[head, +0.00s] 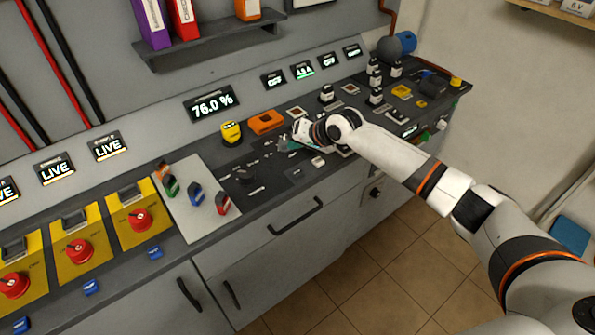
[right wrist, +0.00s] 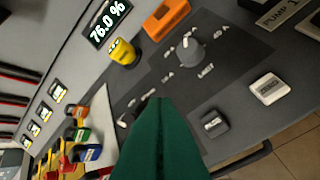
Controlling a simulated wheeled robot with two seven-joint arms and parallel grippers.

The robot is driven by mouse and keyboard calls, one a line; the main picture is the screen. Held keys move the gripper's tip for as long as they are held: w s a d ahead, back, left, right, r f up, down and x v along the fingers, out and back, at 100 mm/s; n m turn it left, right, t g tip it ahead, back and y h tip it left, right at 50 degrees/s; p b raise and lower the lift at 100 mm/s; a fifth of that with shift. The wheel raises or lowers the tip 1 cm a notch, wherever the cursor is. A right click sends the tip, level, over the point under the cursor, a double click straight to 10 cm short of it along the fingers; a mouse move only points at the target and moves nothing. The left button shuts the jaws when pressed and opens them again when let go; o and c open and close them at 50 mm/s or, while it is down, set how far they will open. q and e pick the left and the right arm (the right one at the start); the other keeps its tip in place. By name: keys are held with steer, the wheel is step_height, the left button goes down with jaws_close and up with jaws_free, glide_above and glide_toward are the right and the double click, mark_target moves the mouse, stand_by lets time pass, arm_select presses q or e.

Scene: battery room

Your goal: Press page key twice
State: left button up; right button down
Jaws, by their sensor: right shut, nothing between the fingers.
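Two low square keys sit near the front edge of the dark console, one dark grey (head: 296,172) and one white (head: 318,161). In the right wrist view the dark key (right wrist: 214,124) and the white key (right wrist: 268,89) lie right of the fingers. Their markings are too small to read, so I cannot tell which is the page key. My right gripper (head: 287,145) is shut and empty, its green fingers over the panel behind the keys. In the right wrist view the closed fingers (right wrist: 157,102) point at the panel, apart from both keys. My left gripper is out of view.
A grey pointer knob (right wrist: 190,50) stands beyond the fingers. An orange block (head: 266,122) and a yellow item (head: 231,132) stand behind, below the 76.0 % display (head: 212,103). Coloured switches (head: 195,193) are to the left. A drawer handle (head: 296,216) juts out below.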

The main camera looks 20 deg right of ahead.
mark_target(301, 174)
steer(key=n, duration=0.6)
steer(key=d+n, duration=0.1)
steer(key=n, duration=0.5)
steer(key=r+n, duration=0.1)
steer(key=n, duration=0.6)
steer(key=shift+s+d, duration=0.15)
steer(key=shift+s, duration=0.1)
steer(key=shift+f, duration=0.1)
step_height(301, 174, down, 8)
steer(key=b, duration=0.6)
steer(key=shift+f+b, duration=0.3)
steer(key=shift+b, duration=0.05)
stand_by(0.6)
steer(key=shift+f, duration=0.4)
